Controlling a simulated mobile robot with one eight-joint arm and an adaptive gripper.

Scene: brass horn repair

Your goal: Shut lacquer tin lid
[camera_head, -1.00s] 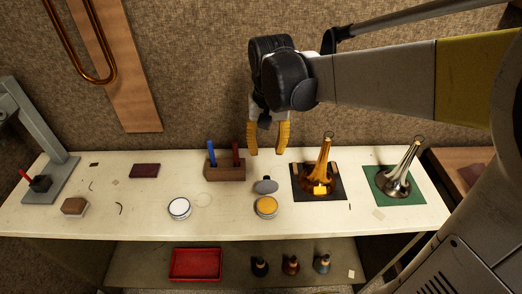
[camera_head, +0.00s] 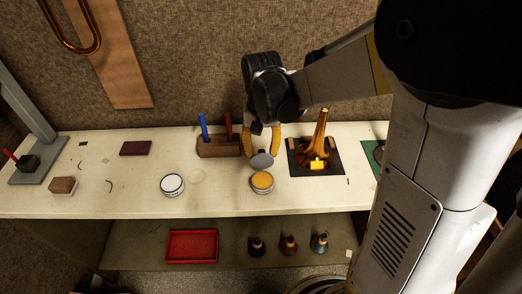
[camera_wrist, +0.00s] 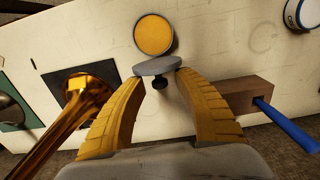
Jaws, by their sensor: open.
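The open lacquer tin (camera_head: 262,182) stands on the workbench with yellow contents facing up; it also shows at the top of the wrist view (camera_wrist: 154,34). Its grey round lid (camera_head: 262,161) stands tilted up at the tin's back edge. In the wrist view the lid (camera_wrist: 157,66) shows nearly edge-on, with a dark knob (camera_wrist: 159,84) on my side. My gripper (camera_head: 263,149) is open just behind the lid. In the wrist view its yellow fingertips (camera_wrist: 160,76) lie either side of the lid and knob; I cannot tell whether they touch the lid.
A brass horn (camera_head: 318,145) stands on a dark mat to the right. A wooden block (camera_head: 218,148) with blue and red tools is close on the left. A white-topped tin (camera_head: 172,184) sits further left. The bench front between the tins is mostly clear.

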